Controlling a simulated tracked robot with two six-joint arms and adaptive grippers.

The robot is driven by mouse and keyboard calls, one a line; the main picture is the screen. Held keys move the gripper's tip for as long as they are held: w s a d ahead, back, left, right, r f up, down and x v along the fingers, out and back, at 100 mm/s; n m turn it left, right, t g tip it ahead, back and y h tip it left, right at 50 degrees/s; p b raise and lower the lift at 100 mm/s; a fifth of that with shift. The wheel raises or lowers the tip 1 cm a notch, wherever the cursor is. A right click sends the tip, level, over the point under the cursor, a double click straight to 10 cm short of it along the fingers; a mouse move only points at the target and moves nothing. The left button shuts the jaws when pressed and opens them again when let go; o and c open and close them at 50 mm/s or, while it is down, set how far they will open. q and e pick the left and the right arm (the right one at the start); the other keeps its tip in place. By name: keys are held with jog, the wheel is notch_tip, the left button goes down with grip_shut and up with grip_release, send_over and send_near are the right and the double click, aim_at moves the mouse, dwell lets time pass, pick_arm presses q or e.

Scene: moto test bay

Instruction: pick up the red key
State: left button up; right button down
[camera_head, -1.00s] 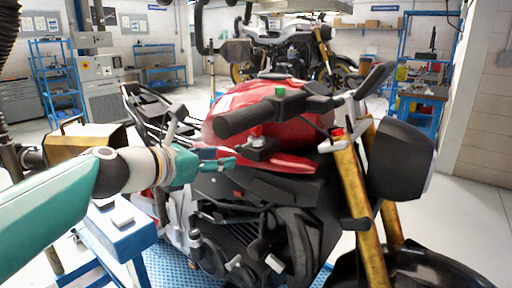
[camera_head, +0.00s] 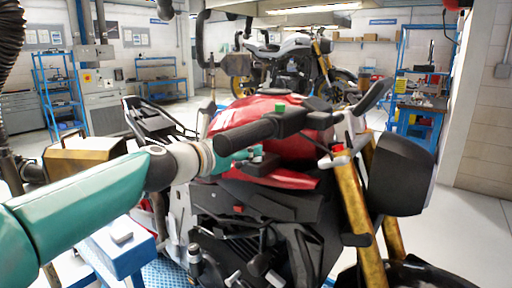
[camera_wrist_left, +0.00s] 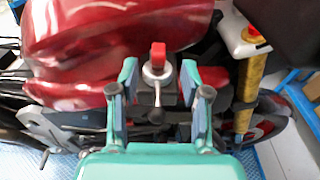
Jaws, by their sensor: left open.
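The red key (camera_wrist_left: 158,54) stands upright in a silver, round lock on the motorcycle, seen in the left wrist view. A small dark fob hangs below it. My left gripper (camera_wrist_left: 158,82) is open, with one finger on each side of the key and lock; no contact shows. In the head view my left gripper (camera_head: 244,160) is beside the black handlebar grip, over the red tank area. The key cannot be made out there, behind the handlebar and gripper. My right gripper is not in view.
The black handlebar (camera_head: 250,134) crosses close above my left gripper. The red tank (camera_wrist_left: 90,40) lies just beyond it, and gold fork tubes (camera_head: 352,205) stand to the right. A blue-framed bench (camera_head: 118,245) stands at the lower left. Another motorcycle is in the background.

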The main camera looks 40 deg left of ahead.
pick_arm(q)
jog(key=w, duration=0.5)
jog(key=shift+a+f, duration=0.35)
grip_shut()
